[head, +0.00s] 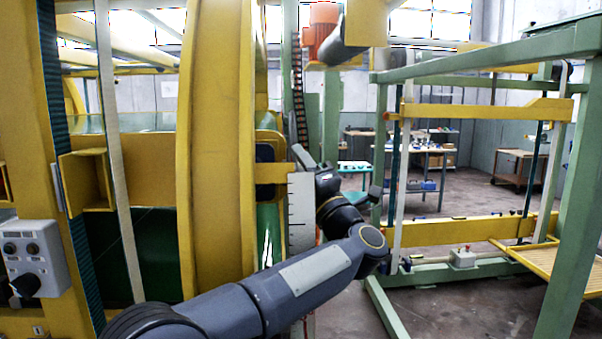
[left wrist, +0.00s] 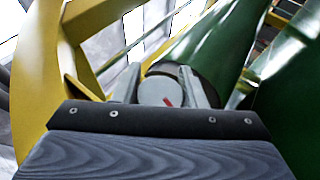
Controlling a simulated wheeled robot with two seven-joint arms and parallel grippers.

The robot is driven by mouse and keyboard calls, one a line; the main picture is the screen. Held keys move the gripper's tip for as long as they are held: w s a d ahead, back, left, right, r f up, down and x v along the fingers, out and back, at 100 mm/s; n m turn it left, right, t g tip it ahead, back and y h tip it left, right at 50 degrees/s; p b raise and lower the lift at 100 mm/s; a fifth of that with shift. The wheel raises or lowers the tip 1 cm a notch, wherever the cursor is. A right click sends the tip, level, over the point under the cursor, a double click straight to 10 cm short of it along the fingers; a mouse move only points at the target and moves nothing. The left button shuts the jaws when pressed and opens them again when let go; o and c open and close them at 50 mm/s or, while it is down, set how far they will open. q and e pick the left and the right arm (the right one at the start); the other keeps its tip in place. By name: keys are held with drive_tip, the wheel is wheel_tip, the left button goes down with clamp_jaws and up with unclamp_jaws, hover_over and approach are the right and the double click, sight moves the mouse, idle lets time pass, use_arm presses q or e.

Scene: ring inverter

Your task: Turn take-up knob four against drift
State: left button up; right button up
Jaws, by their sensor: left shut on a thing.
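The take-up knob (left wrist: 158,93) is a pale round knob with a red mark on its face, seen in the left wrist view. My left gripper (left wrist: 163,88) has one finger on each side of it and is shut on it. In the head view my left gripper (head: 303,157) is at the machine's right side, by the yellow bracket and above a white plate with tick marks (head: 301,215). The knob is hidden there. The frames do not show which number this knob has. My right gripper is not in view.
A grey control box (head: 33,262) is at the far left. A green frame (head: 480,70) with yellow bars stands at the right. A workbench (head: 425,155) is behind. Some floor is open between them.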

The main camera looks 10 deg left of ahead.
use_arm(q)
drive_tip(key=o, duration=1)
drive_tip(key=shift+s+d+f, duration=0.1)
drive_tip(key=shift+f, duration=0.05)
drive_tip(key=s+d+b, duration=0.2)
drive_tip(key=s+d, duration=0.6)
drive_tip(key=s, duration=0.1)
drive_tip(key=shift+s+d+f+b, duration=0.2)
drive_tip(key=shift+s+d+b, duration=0.05)
drive_tip(key=shift+d+b, duration=0.1)
